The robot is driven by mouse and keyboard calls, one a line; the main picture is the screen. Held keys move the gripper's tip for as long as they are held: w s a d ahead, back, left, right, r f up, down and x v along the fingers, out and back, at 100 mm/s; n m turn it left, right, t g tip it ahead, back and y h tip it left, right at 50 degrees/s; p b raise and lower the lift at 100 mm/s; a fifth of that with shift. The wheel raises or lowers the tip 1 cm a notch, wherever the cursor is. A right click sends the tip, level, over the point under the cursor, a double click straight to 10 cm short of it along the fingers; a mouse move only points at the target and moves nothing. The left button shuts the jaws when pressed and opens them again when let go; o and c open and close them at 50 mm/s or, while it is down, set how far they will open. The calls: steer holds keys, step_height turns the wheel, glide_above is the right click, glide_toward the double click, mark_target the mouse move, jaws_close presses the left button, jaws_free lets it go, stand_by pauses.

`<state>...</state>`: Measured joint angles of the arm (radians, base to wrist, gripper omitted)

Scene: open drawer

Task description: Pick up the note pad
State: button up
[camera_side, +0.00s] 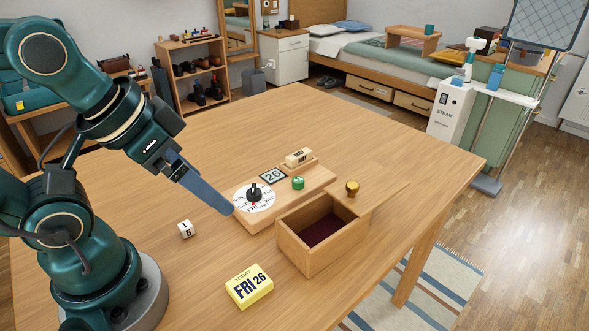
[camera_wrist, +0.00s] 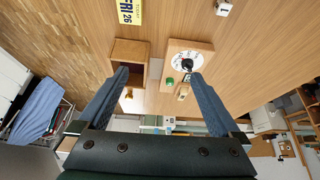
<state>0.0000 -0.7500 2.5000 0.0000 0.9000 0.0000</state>
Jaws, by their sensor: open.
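In the wrist view the note pad (camera_wrist: 130,12) is at the top edge, partly cut off. My gripper (camera_side: 228,210) is above the table near the round dial, apart from the note pad. In the wrist view my gripper (camera_wrist: 158,72) has its two blue fingers spread wide with nothing between them held.
A white die (camera_side: 186,228) lies left. The table between is clear.

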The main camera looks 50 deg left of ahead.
steer(key=d+f+n+g+h, duration=0.1)
steer(key=d+g+h, duration=0.1)
steer(key=n+g+h, duration=0.6)
steer(key=n+h, duration=0.1)
steer(key=n, duration=0.3)
glide_toward(247, 281)
steer(key=d, duration=0.2)
steer(key=s, duration=0.1)
steer(key=shift+d+r, duration=0.3)
steer(key=shift+d, duration=0.1)
steer(key=f+n+h, duration=0.1)
steer(key=f+n, duration=0.1)
steer(key=a+f+n+t+h, duration=0.1)
steer(key=f+n+h, duration=0.1)
steer(key=n, duration=0.1)
steer(key=shift+a+f+t+h, duration=0.1)
steer(key=shift+t+h, duration=0.2)
steer(key=shift+s+f+n+h, duration=0.4)
steer(key=shift+f+n+h, duration=0.15)
steer(key=shift+n, duration=0.35)
steer(key=shift+x, duration=2.4)
steer(key=shift+w, duration=0.1)
steer(key=c, duration=1.3)
